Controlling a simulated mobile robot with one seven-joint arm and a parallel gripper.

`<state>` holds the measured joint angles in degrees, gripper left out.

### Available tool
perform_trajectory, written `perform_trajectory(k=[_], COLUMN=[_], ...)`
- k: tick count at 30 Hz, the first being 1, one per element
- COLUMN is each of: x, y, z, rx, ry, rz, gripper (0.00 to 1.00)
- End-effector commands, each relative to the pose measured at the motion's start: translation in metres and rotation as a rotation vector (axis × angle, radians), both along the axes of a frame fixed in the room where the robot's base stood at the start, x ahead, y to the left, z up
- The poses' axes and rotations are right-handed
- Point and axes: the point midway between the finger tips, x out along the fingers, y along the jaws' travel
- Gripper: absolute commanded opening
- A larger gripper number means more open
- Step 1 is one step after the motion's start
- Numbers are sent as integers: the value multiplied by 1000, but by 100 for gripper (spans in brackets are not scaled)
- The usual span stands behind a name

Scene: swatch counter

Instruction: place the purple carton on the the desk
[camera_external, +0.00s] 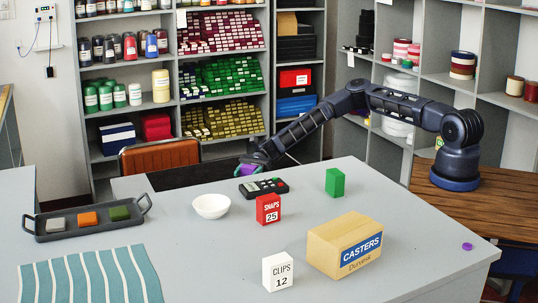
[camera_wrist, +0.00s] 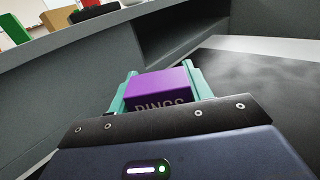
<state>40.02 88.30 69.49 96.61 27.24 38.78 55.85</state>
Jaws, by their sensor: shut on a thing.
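The purple carton (camera_wrist: 162,84), with partly hidden white lettering, is held between the teal fingers of my gripper (camera_wrist: 160,92) in the wrist view. My gripper (camera_external: 249,168) is shut on it, at the desk's far edge in the external view, where the carton is mostly hidden. The grey desk (camera_external: 190,262) fills the foreground there. In the wrist view the desk's top edge (camera_wrist: 130,14) is at the upper left. The carton appears over the dark floor beside the desk, apart from the top.
An orange chair (camera_external: 160,156) stands behind. Bare desk lies left of centre.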

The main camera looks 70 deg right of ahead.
Motion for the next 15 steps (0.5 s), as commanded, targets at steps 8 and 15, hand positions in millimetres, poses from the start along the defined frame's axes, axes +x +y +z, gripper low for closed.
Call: perform_trajectory(k=[8, 15], x=[0, 0], y=[0, 0], z=[-24, -40], rx=[1, 0], ry=[2, -1], rz=[-1, 0], gripper=[26, 26])
